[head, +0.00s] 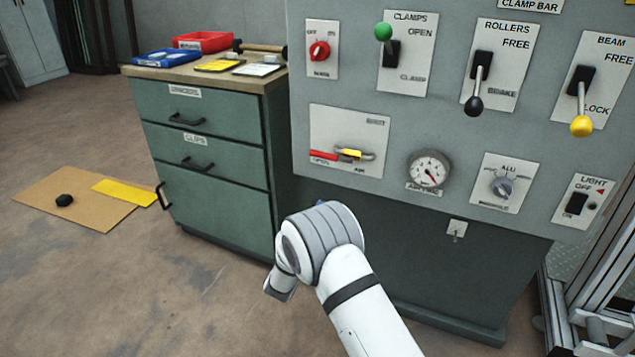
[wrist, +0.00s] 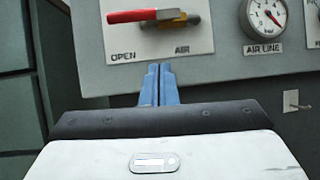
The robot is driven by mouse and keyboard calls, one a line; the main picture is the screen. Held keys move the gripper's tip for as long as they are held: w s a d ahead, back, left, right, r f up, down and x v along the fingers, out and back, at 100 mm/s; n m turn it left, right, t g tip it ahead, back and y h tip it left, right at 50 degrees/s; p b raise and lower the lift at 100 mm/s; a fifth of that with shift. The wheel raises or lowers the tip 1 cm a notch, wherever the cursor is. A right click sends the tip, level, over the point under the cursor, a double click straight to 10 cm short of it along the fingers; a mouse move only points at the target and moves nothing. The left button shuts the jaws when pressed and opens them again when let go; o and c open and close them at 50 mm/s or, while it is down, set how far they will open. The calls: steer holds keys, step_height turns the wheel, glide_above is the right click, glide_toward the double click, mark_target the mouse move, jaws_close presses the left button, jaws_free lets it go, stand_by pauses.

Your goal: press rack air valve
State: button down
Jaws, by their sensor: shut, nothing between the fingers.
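The air valve has a red lever handle (head: 325,155) and a brass-yellow body (head: 353,154) on a light plate marked SHUT, OPEN and AIR. The handle lies horizontal, pointing left toward OPEN. In the wrist view the red handle (wrist: 131,15) shows at the top, above my gripper. My gripper (wrist: 158,69) has blue fingers that are closed together and empty. The fingertips appear just below the AIR plate (wrist: 190,42); whether they touch the panel I cannot tell. In the head view my white arm hides most of the gripper.
The grey panel carries an air line gauge (head: 429,170), a red knob (head: 319,50), several levers such as the green-knobbed one (head: 383,32), an ALU knob (head: 501,187) and a light switch (head: 577,203). A green drawer cabinet (head: 210,140) stands left. A small key-like fitting (head: 456,230) sits below.

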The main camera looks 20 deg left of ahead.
mark_target(329, 157)
steer(key=a, duration=0.1)
steer(key=s+a+f+n+y, duration=0.1)
steer(key=a+f+n+t+y, duration=0.1)
steer(key=shift+s+a, duration=0.2)
steer(key=shift+s, duration=0.1)
steer(key=s+a+r+b+x, duration=0.1)
steer(key=b+x, duration=0.4)
steer(key=x, duration=0.8)
steer(key=shift+s+d+r, duration=0.2)
steer(key=shift+d+r, duration=0.15)
steer(key=shift+r, duration=0.15)
steer(key=shift+a, duration=0.1)
